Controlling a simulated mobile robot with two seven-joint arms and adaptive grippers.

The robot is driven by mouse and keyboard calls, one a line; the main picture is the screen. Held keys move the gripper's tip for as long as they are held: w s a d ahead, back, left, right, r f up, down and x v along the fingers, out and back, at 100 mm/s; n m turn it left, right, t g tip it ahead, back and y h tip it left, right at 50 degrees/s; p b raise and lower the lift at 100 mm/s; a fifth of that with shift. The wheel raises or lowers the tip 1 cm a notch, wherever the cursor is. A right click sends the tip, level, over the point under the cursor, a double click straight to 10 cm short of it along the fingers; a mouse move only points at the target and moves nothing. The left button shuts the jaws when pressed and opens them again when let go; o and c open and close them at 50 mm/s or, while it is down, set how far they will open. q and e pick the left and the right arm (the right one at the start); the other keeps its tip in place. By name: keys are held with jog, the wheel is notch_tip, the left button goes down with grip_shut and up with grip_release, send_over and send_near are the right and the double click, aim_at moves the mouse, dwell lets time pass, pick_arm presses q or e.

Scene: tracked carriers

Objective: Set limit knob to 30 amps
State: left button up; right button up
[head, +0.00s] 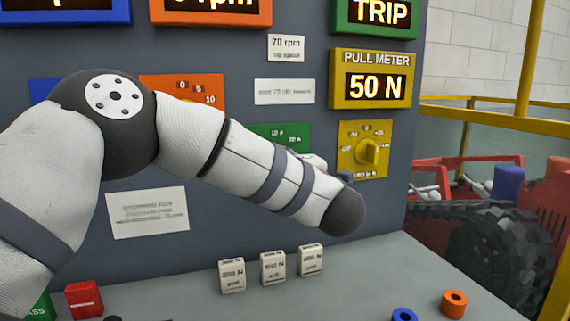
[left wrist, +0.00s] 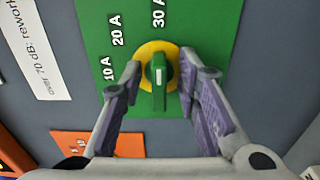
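The green limit panel (left wrist: 205,25) carries the labels 10 A, 20 A and 30 A. Its green knob (left wrist: 158,82), on a yellow disc, has a bar standing nearly upright in the left wrist view, roughly in line with the 30 A label above it. My left gripper (left wrist: 160,70) is open, with one finger on each side of the knob and visible gaps between. A green-framed display (head: 375,14) reads TRIP. My right gripper is not in view.
A yellow panel with a knob (head: 368,151) sits to the right, below a pull meter (head: 372,80) reading 50 N. An orange panel (left wrist: 95,143) is near the gripper. Several small blocks, an orange ring (head: 454,304) and a blue ring (head: 404,314) are on the grey shelf.

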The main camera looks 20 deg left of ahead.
pick_arm(q)
jog(key=v, duration=1.2)
